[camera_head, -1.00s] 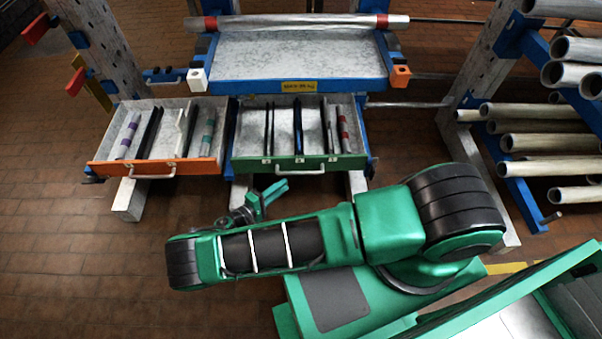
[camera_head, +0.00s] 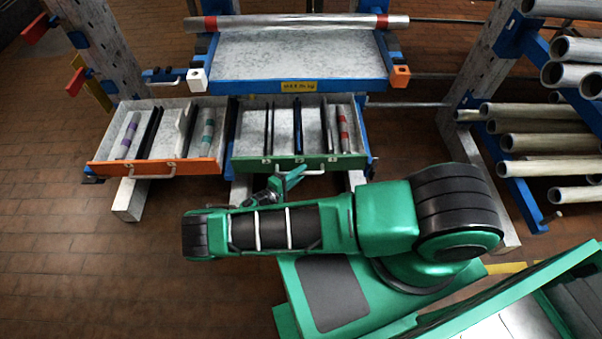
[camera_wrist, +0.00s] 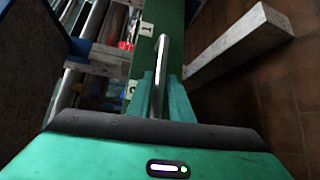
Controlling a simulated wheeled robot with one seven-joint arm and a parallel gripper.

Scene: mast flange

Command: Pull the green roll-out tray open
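The green roll-out tray (camera_head: 345,162) is partly out under the rack, its green front facing me with a pale bar handle (camera_head: 314,172). The tray front (camera_wrist: 172,20) also shows in the wrist view, with the silver handle (camera_wrist: 162,60) running down between my two fingers. My gripper (camera_head: 286,182) is at the handle, its teal fingers one on each side of it. The fingers look spread; firm contact with the bar is not visible. In the wrist view, my gripper (camera_wrist: 163,98) hides the near end of the handle.
An orange-fronted tray (camera_head: 190,167) with tubes stands out just left of the green one. A blue-framed shelf (camera_head: 300,87) lies above both. A pipe rack (camera_head: 520,170) is at the right. Brick floor (camera_head: 60,240) is clear at the left.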

